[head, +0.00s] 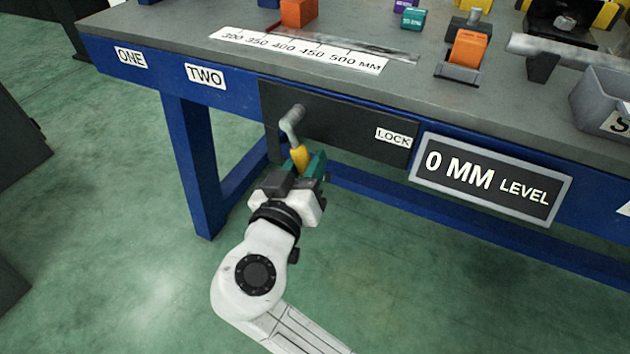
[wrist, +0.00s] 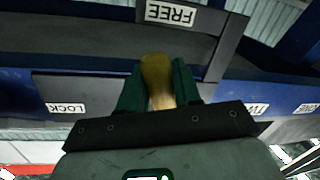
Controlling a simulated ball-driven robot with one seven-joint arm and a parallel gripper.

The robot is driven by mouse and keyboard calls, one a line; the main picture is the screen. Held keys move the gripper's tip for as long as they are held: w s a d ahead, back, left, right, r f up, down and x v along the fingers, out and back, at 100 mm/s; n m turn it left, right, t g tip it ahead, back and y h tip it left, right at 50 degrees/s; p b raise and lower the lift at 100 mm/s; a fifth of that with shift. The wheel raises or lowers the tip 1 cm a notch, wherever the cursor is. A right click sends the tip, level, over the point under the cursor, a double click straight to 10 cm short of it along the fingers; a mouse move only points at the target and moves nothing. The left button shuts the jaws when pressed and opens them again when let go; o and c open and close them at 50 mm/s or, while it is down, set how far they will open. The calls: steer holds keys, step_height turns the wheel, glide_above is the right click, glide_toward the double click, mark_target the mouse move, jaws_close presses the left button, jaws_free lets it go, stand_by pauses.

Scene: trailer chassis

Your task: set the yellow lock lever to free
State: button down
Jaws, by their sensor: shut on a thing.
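The lock lever has a grey crank and a yellow grip (head: 299,156). It hangs down from its pivot on the dark panel (head: 340,128) at the bench front. My gripper (head: 306,168) comes from below and is shut on the yellow grip. In the wrist view, the yellow grip (wrist: 157,76) sits between my green fingers. The LOCK label (head: 393,137) is to the right of the lever. The FREE label (wrist: 171,14) shows in the wrist view beyond the grip's end, in line with it; it is not visible in the head view.
The blue bench (head: 150,65) carries ONE and TWO labels at left. A sign reading 0 MM LEVEL (head: 488,180) hangs right of the panel. A ruler strip (head: 300,50), orange blocks and a grey bin (head: 603,100) are on top. The green floor in front is clear.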

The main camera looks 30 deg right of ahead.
steer(key=shift+w+a+f+m+b, duration=0.5)
steer(key=shift+m+b, duration=0.4)
steer(key=shift+b, duration=0.4)
steer(key=shift+w+r, duration=0.1)
steer(key=shift+r, duration=0.1)
steer(key=c, duration=0.9)
jaws_free()
steer(key=shift+t, duration=0.3)
steer(key=shift+p+v, duration=1.55)
steer(key=shift+v, duration=3.85)
